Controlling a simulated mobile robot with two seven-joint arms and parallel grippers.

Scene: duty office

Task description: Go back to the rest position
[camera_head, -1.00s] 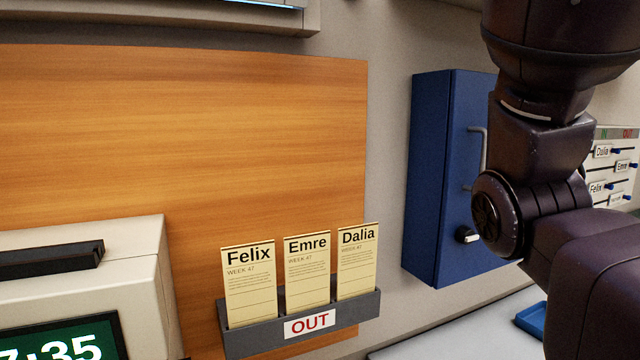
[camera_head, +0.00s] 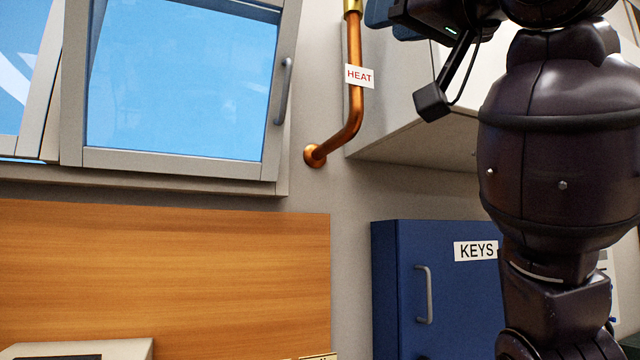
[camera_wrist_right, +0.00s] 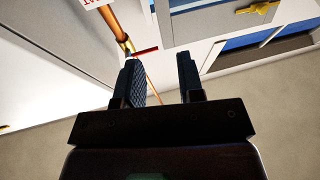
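My right arm rises along the right side of the head view, in front of the blue key cabinet. My right gripper (camera_wrist_right: 157,62) is open in the right wrist view, with a clear gap between its two dark ribbed fingers and nothing held. In the head view only part of it shows, at the top edge near the copper pipe and the wall cupboard. My left gripper is not in view.
The blue key cabinet (camera_head: 395,290) has a KEYS label and a handle. A copper pipe (camera_head: 355,110) with a HEAT tag runs beside a pale wall cupboard (camera_head: 410,140). A tilted-open window (camera_head: 180,80) is above a wooden board (camera_head: 160,270).

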